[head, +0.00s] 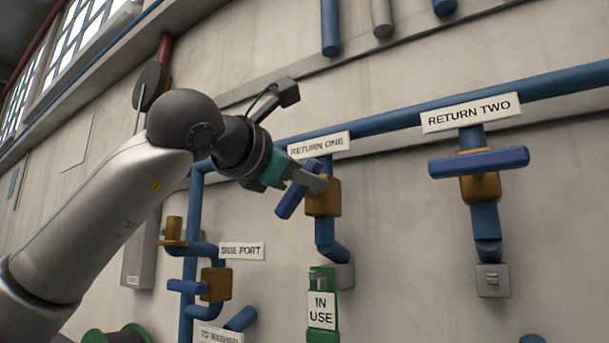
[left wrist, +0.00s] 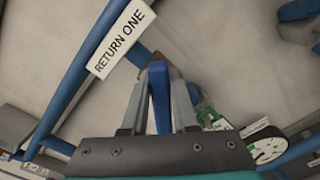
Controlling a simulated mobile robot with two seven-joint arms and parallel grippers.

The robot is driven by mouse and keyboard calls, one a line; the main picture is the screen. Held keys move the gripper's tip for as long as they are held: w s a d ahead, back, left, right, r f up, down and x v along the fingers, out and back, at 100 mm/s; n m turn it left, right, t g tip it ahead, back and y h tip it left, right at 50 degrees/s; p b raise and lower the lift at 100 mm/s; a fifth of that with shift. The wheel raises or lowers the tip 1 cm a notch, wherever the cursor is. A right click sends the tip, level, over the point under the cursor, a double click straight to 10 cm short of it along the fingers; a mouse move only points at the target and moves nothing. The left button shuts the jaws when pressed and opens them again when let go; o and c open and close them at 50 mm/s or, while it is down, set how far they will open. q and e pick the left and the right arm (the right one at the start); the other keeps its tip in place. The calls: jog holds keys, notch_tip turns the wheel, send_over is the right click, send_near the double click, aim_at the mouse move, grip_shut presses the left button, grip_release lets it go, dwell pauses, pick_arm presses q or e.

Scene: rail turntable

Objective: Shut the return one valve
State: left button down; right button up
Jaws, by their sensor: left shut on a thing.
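The return one valve has a blue lever handle (head: 291,200) and a brass body (head: 323,196) on a blue vertical pipe. Its white RETURN ONE label (head: 318,145) is just above. The handle stands tilted, at an angle between upright and crosswise. My left gripper (head: 312,181) is shut on the handle. In the left wrist view the blue handle (left wrist: 159,98) sits between the two grey fingers, and the RETURN ONE label (left wrist: 122,38) is at upper left. The brass body is mostly hidden there. My right gripper is not in view.
The return two valve handle (head: 478,162) lies crosswise to the right, under its RETURN TWO label (head: 470,113). Below left is the side port valve with a blue handle (head: 187,286). A green IN USE tag (head: 322,310) hangs below return one. Bare wall lies between the two return pipes.

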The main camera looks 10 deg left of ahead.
pick_arm(q)
jog(key=m, duration=0.3)
jog(key=f+m, duration=0.1)
jog(key=m, duration=0.1)
jog(key=shift+s+d+m, duration=0.2)
jog(key=shift+d+m, duration=0.1)
jog(key=shift+d, duration=0.05)
jog(key=shift+d+f+m, duration=0.1)
jog(key=shift+f+m, duration=0.15)
jog(key=shift+m, duration=0.8)
jog(key=shift+f+m, duration=0.2)
jog(key=shift+m, duration=0.85)
jog(key=shift+b, duration=0.3)
jog(key=c, duration=0.7)
grip_release()
jog(key=shift+s, duration=0.1)
jog(key=b+v, duration=0.4)
jog(key=v, duration=1.1)
jog(key=shift+b, duration=0.35)
